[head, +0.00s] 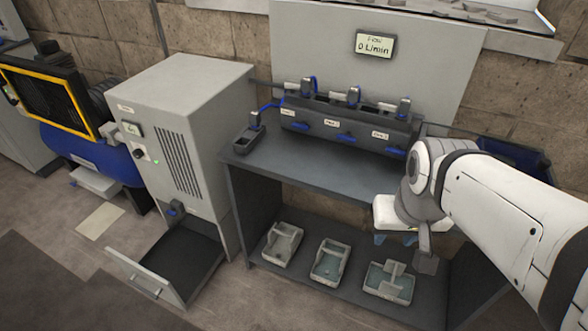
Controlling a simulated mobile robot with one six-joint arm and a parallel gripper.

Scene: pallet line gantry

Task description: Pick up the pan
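Three small grey pans stand in a row on the lower shelf of the bench: a left pan (283,243), a middle pan (330,262) and a right pan (389,282). Each is shallow, with a raised part inside; which one the task means, I cannot tell. My gripper (396,240) is at the right, in front of the bench and above the right pan in the picture.
The dark bench top (320,165) overhangs the shelf (305,268). A grey manifold (345,130) with blue levers sits at its back. At left stands a grey cabinet (185,130), its low drawer (150,277) pulled out over the floor. A flow display (373,46) reads 0 L/min.

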